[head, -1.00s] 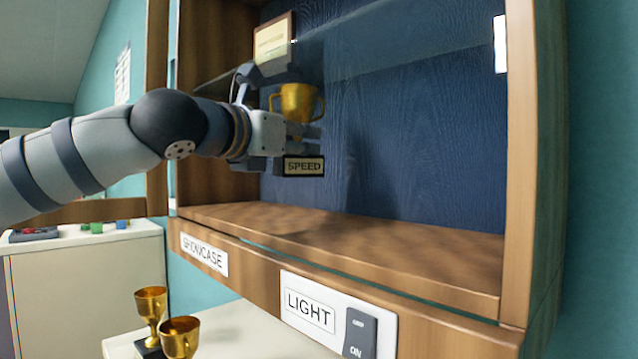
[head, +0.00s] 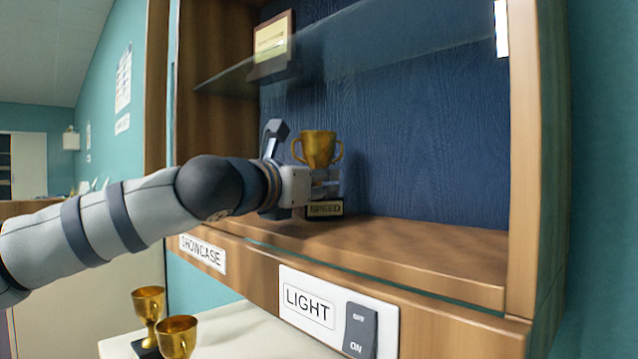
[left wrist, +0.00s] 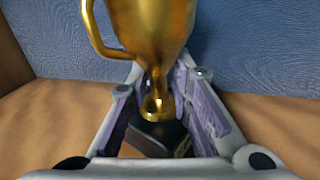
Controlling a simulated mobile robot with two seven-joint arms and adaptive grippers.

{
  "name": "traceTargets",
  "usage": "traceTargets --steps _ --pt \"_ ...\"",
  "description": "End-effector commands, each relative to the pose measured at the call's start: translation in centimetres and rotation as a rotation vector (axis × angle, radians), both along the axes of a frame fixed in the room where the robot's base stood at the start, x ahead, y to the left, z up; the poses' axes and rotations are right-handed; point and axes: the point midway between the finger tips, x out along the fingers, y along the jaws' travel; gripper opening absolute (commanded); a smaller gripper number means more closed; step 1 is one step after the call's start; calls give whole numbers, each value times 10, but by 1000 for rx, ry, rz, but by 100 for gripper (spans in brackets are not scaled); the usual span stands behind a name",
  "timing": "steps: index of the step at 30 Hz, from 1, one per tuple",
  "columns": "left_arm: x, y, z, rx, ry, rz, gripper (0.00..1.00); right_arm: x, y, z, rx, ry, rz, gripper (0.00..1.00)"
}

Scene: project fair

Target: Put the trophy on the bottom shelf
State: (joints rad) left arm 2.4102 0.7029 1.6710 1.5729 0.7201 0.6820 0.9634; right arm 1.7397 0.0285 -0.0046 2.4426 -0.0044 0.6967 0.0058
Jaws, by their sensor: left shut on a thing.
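The gold trophy (head: 318,148) has a two-handled cup and a dark base with a plate reading SPEED. It is upright inside the showcase, just above or on the bottom shelf (head: 400,250); I cannot tell if the base touches. My left gripper (head: 322,183) is shut on the trophy's stem, coming from the left. In the left wrist view the trophy (left wrist: 153,30) stands between the two fingers (left wrist: 160,100), its cup cut off by the top edge. The base is partly hidden by the gripper. My right gripper is not in view.
A glass shelf (head: 400,55) crosses above, with a framed plaque (head: 272,40) on it. The showcase's right post (head: 522,160) bounds the opening. The bottom shelf is bare to the right. Two gold trophies (head: 148,305) stand on a pale surface below, left of the light switch (head: 360,330).

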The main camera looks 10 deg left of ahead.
Motion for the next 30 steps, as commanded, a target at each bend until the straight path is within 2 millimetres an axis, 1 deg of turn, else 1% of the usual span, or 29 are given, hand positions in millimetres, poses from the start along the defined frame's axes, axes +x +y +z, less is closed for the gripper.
traceTargets --steps 1,2,3,4,12,14,16,20,27,30 --pt "0 0 -3 0 0 0 0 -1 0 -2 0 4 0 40" --pt "0 0 -3 1 2 0 26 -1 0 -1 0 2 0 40" --pt "0 0 -2 1 2 0 36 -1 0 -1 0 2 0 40" --pt "0 0 -3 1 2 0 40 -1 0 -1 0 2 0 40" --pt "0 0 -3 1 3 -1 40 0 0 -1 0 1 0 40" --pt "0 -1 1 1 2 -1 40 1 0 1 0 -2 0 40" --pt "-5 2 1 2 2 -2 40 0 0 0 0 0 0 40" --pt "-29 10 -1 1 3 -1 40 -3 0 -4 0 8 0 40" --pt "-82 28 0 1 0 0 40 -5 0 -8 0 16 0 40" --pt "-98 33 1 0 0 0 40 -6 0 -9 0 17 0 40"
